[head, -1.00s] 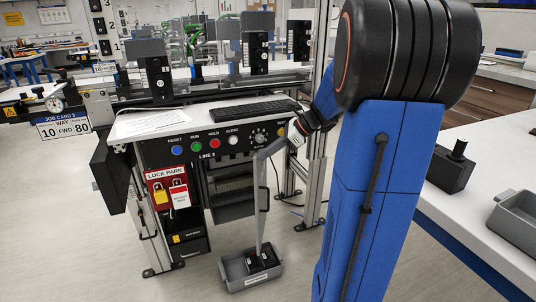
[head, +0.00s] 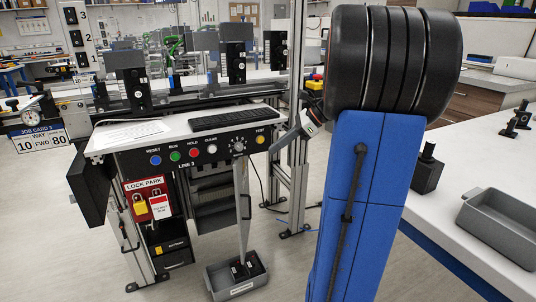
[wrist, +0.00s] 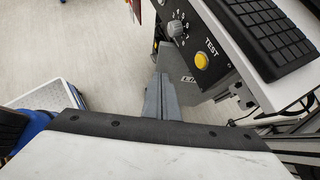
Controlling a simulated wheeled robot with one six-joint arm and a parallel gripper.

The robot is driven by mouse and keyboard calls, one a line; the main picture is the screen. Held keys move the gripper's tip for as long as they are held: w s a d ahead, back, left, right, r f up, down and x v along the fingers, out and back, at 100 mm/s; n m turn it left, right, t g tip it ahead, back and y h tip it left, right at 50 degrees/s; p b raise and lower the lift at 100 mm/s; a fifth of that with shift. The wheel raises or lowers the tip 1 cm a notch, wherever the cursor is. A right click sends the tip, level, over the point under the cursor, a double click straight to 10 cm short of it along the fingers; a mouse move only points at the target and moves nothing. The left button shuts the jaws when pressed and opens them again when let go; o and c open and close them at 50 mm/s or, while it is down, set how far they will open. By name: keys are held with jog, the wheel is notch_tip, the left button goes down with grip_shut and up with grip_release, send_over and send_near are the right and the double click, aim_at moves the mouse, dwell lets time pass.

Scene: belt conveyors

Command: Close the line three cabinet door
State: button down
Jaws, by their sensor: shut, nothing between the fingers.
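The line three cabinet stands under the console panel marked LINE 3 (head: 205,146). Its door (head: 243,215) stands open, seen nearly edge-on as a thin grey upright strip with a dark handle on its right side. The dark cabinet interior (head: 212,205) shows to its left. My gripper (head: 274,148) is shut and empty, just right of and below the yellow TEST button, at about the height of the door's top and apart from it in the picture. In the wrist view my shut grey fingers (wrist: 160,97) reach beside the panel.
A grey bin (head: 238,287) with black items sits on the floor at the door's foot. A red lock park board (head: 147,198) hangs left of the cabinet. A metal post (head: 299,150) stands right of the console. A white bench (head: 470,180) fills the right side.

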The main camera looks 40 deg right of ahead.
aim_at(238, 190)
jog(key=w+a+f+g+h, duration=0.1)
jog(key=w+a+f, duration=0.1)
jog(key=f, duration=0.5)
jog(key=w+a+f+g+h, duration=0.1)
jog(key=w+a+f, duration=0.2)
jog(key=f, duration=0.4)
jog(key=w+a+f+g+h, duration=0.1)
jog(key=w+a+f, duration=0.1)
jog(key=f, duration=0.5)
jog(key=shift+w+a+h, duration=0.2)
jog(key=shift+a+h, duration=0.2)
jog(key=shift+a, duration=0.45)
jog(key=w+a, duration=0.2)
jog(key=a, duration=0.1)
jog(key=shift+w, duration=0.15)
